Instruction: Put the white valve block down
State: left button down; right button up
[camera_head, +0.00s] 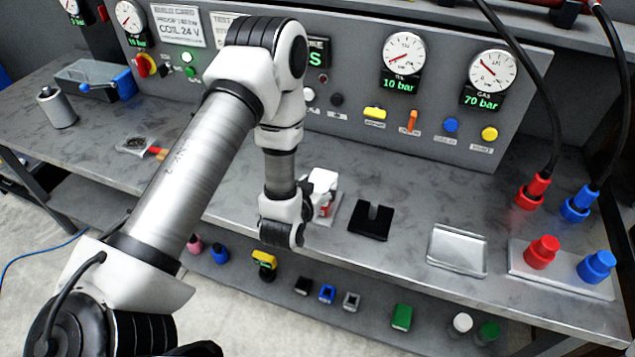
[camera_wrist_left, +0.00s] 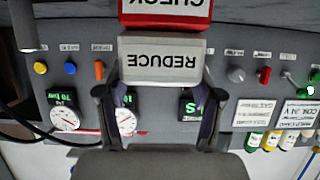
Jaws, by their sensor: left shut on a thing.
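The white valve block (camera_head: 322,180) is at the middle of the bench, in front of the panel. In the left wrist view the white block (camera_wrist_left: 163,68) carries the upside-down word REDUCE. My left gripper (camera_wrist_left: 163,85) is shut on it, one finger on each side. In the head view my left wrist hides most of the fingers. A red-and-white block (camera_wrist_left: 165,14) marked CHECK is right against or very close to the white one. Its red part (camera_head: 326,208) shows below the white block in the head view. I cannot tell whether the two touch. My right gripper is not in view.
A black notched holder (camera_head: 371,221) stands just right of the blocks. A clear shallow tray (camera_head: 457,249) lies further right, then a plate with red (camera_head: 541,252) and blue (camera_head: 596,267) couplings. The gauge panel (camera_head: 345,115) rises behind. Bench between holder and tray is clear.

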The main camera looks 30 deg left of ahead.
aim_at(317, 188)
pick_arm(q)
jog(key=shift+f, duration=0.1)
jog(key=shift+c, duration=0.9)
grip_release()
jog(key=b+v, duration=0.2)
jog(key=v, duration=0.3)
jog(key=shift+s+d, duration=0.1)
jog(key=shift+s, duration=0.1)
jog(key=r+p+v, duration=0.1)
jog(key=p+v, duration=0.5)
jog(key=p, duration=0.1)
jog(key=s+d+f+m+g+h, duration=0.1)
jog(key=s+d+f+g, duration=0.2)
jog(key=s+f+g, duration=0.3)
jog(key=s+d+f+m+g+h, duration=0.1)
jog(key=s+d+f+g+h, duration=0.1)
jog(key=s+f+g, duration=0.5)
jog(key=s+d+f, duration=0.1)
jog(key=s, duration=0.4)
jog(key=shift+f, duration=0.4)
